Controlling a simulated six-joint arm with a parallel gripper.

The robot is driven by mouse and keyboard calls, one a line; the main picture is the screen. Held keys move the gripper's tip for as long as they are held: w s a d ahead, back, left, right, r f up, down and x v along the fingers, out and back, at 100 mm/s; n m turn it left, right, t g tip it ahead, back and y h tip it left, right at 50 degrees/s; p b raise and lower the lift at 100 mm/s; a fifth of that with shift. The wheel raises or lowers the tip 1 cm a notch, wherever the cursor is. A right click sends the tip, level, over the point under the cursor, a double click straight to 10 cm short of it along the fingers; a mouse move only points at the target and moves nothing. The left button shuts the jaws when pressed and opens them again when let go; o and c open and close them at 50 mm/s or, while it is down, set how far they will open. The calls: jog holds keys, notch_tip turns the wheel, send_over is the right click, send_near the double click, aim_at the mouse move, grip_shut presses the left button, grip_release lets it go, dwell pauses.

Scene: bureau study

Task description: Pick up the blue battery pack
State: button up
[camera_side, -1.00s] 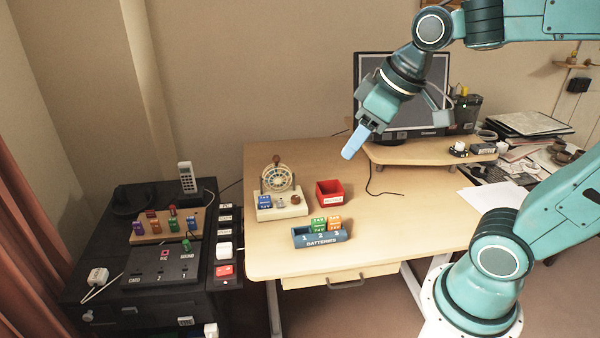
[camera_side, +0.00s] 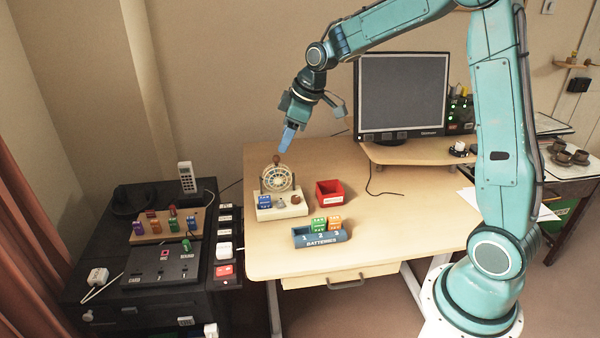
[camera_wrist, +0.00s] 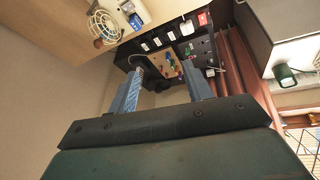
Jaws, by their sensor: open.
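The blue battery pack (camera_side: 265,202) sits on the left of a cream base (camera_side: 290,210) that carries a wheel-shaped device (camera_side: 277,178). In the wrist view a small blue block (camera_wrist: 136,22), apparently the same pack, shows near the top edge. My gripper (camera_side: 284,149) points down in the air, above and behind the wheel device in the side view, clear of the battery pack. Its two fingers (camera_wrist: 162,71) are apart with nothing held between them in the wrist view.
A blue battery holder (camera_side: 333,238) with a green and an orange pack stands in front. A red bin (camera_side: 329,194) is to the right. The monitor (camera_side: 402,95) stands behind right. A black cabinet (camera_side: 110,305) with several small items is at left.

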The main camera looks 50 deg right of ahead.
jog(key=w+d+f+n, duration=0.1)
jog(key=w+d+f, duration=0.2)
jog(key=f, duration=0.4)
jog(key=w+d+f+n, duration=0.1)
jog(key=w+d+f, duration=0.3)
jog(key=f, duration=0.4)
jog(key=shift+w+d+y, duration=0.3)
jog(key=shift+w+y, duration=0.1)
jog(key=shift+w, duration=0.35)
jog(key=shift+f, duration=0.1)
send_over(265, 197)
jog(key=s, duration=0.2)
jog(key=shift+s+d+f, duration=0.1)
jog(key=shift+d+f, duration=0.05)
jog(key=shift+f, duration=1.1)
jog(key=shift+w+d+f, duration=0.1)
jog(key=shift+d+f, duration=0.05)
jog(key=shift+f, duration=1.15)
jog(key=shift+s+d+f, duration=0.1)
jog(key=shift+d+f, duration=0.05)
jog(key=shift+f, duration=1.1)
jog(key=shift+x, duration=2.6)
jog(key=shift+s, duration=0.1)
jog(key=c, duration=1)
